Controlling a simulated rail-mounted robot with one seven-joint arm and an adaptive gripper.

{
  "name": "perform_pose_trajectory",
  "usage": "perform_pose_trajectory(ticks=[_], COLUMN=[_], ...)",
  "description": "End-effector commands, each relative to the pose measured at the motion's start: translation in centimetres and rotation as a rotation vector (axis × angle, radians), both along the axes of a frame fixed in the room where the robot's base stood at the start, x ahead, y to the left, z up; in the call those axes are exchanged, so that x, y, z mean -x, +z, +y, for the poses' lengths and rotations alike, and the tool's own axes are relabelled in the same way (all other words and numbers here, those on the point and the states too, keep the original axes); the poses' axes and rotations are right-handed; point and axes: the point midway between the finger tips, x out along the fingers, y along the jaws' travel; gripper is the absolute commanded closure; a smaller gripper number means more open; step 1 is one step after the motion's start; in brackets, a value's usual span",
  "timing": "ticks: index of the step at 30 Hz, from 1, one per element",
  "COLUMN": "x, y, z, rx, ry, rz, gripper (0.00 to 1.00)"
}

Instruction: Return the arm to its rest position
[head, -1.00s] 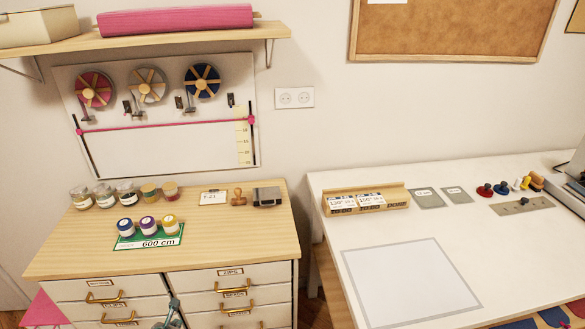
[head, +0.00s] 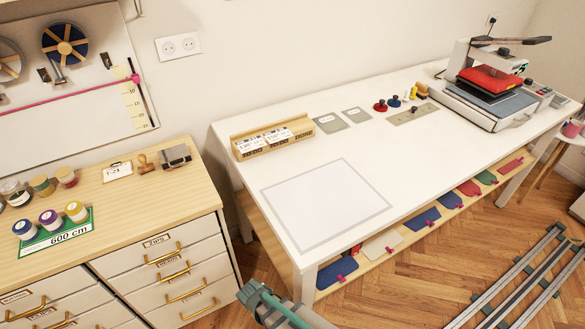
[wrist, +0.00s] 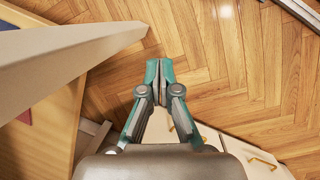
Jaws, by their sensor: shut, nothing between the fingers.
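My gripper (wrist: 159,72) shows in the wrist view with its two teal-tipped fingers together. It is shut and empty, pointing down over the wooden floor. In the head view only a grey and teal part of my arm shows at the bottom edge, in front of the gap between the drawer cabinet and the white table; the fingertips cannot be made out there.
The white table (head: 230,181) stands close to my arm, and its edge also shows in the wrist view (wrist: 60,55). The drawer cabinet (head: 190,268) is at left. A heat press (head: 490,85) stands at the table's far right. Floor (head: 400,290) is clear before the rails (head: 520,275).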

Motion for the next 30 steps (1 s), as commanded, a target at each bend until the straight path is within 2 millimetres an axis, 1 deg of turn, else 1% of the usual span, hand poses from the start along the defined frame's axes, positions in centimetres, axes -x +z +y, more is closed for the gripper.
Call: perform_pose_trajectory(ticks=[1, 3, 6, 9, 15, 18, 22, 26, 30], x=[0.7, 1.6, 3.1, 4.7, 8.1, 10.0, 12.0, 13.3, 13.7], y=[-0.4, -0.9, -1.5, -1.9, -2.6, -2.8, -3.2, -3.6, -3.8], z=[-2.6, -5.3, -8.8, -11.7, -16.6, -18.8, -21.2, -22.7, -23.5], rx=[0.013, 0.026, 0.045, 0.059, 0.073, 0.077, 0.082, 0.084, 0.081], ry=[-0.091, -0.209, -0.357, -0.482, -0.683, -0.777, -0.881, -0.956, -1.002], rz=[0.024, 0.056, 0.1, 0.142, 0.229, 0.27, 0.31, 0.336, 0.347], gripper=[1.0, 1.0, 1.0, 1.0, 1.0, 1.0, 1.0, 1.0, 1.0])
